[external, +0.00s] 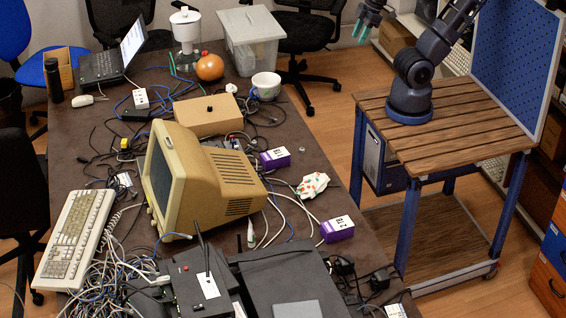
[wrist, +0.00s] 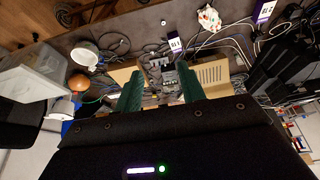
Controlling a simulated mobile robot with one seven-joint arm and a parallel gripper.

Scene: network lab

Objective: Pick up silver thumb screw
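A tiny silver piece (external: 301,149), which looks like the thumb screw, lies on the dark table (external: 322,198) near its right edge, by a purple box (external: 275,158). It also shows as a small pale spot in the wrist view (wrist: 163,22); its shape is too small to make out. My gripper (external: 372,18) is raised high at the top of the external view, well away from the silver piece. In the wrist view its two green fingers (wrist: 160,85) stand apart with nothing held between them.
A beige monitor (external: 200,175), a beige box (external: 208,115), a white cup (external: 266,86), a crumpled spotted cloth (external: 312,185) and many loose cables crowd the table. A second purple box (external: 337,229) sits nearer. The table's right edge around the silver piece is fairly clear.

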